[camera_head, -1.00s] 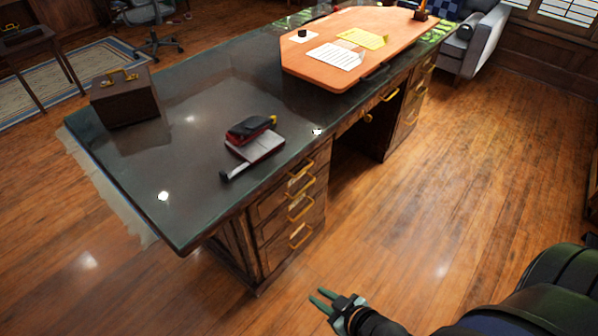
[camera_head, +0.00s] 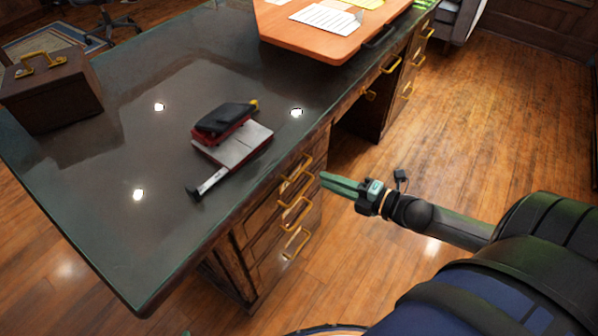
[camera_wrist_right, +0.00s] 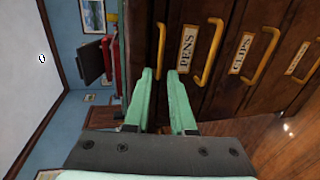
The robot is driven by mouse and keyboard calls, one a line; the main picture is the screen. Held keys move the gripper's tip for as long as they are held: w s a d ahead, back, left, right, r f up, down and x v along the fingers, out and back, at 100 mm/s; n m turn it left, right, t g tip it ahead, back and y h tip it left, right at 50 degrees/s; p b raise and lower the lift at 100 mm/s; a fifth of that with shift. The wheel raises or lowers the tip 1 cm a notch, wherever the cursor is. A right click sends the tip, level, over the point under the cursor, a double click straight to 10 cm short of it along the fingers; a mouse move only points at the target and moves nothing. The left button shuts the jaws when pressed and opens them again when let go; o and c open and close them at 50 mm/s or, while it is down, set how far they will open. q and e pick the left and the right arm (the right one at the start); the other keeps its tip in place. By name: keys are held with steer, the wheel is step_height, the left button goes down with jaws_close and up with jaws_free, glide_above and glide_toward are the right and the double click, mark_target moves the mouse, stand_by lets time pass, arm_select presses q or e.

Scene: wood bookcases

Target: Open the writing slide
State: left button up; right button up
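The desk (camera_head: 110,230) has a dark top and a column of brass-handled fronts. In the right wrist view, a brass handle (camera_wrist_right: 161,42) without a visible label is nearest the desktop, on what looks like the writing slide. Drawers labelled PENS (camera_wrist_right: 187,50) and CLIPS (camera_wrist_right: 240,52) follow it. My right gripper (camera_head: 322,181) is open and empty in front of these fronts, slightly apart from them in the head view. In the right wrist view its green fingertips (camera_wrist_right: 160,74) line up either side of the unlabelled handle; contact cannot be told. The slide looks shut. My left gripper is not in view.
A brown box (camera_head: 50,92) stands at the left, and an orange board (camera_head: 315,40) with papers at the back. The wooden floor (camera_head: 490,110) right of the desk is clear.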

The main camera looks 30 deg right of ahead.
mark_target(300, 172)
steer(key=b+x, duration=0.1)
steer(key=x, duration=0.8)
steer(key=shift+b, duration=0.4)
steer(key=shift+c, duration=0.2)
jaws_close()
stand_by(0.8)
